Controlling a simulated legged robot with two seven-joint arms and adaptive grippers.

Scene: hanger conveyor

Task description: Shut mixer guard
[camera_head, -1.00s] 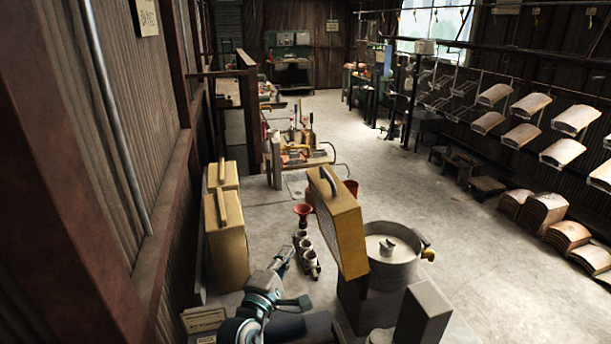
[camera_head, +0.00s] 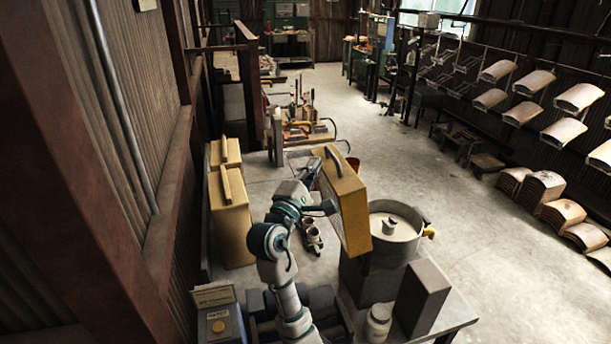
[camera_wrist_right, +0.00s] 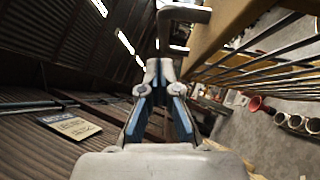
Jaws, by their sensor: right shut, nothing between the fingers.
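The yellow mixer guard (camera_head: 345,205) is raised and stands tilted at the left of the mixer bowl (camera_head: 395,250), whose open top shows a pale content and a central knob. A dark handle (camera_head: 334,160) is on the guard's upper edge. My right gripper (camera_head: 328,208) is beside the guard's left side, shut and empty. In the right wrist view my right gripper (camera_wrist_right: 160,80) points toward the handle (camera_wrist_right: 183,22), with the guard's yellow frame (camera_wrist_right: 222,35) and bars to the right; I cannot tell if it touches. My left gripper is out of view.
Yellow cases (camera_head: 231,215) stand at the left by the wall. Small cups (camera_head: 312,240) sit behind my arm. A dark box (camera_head: 422,298) and a white jar (camera_head: 378,323) stand in front of the bowl. Open floor lies to the right.

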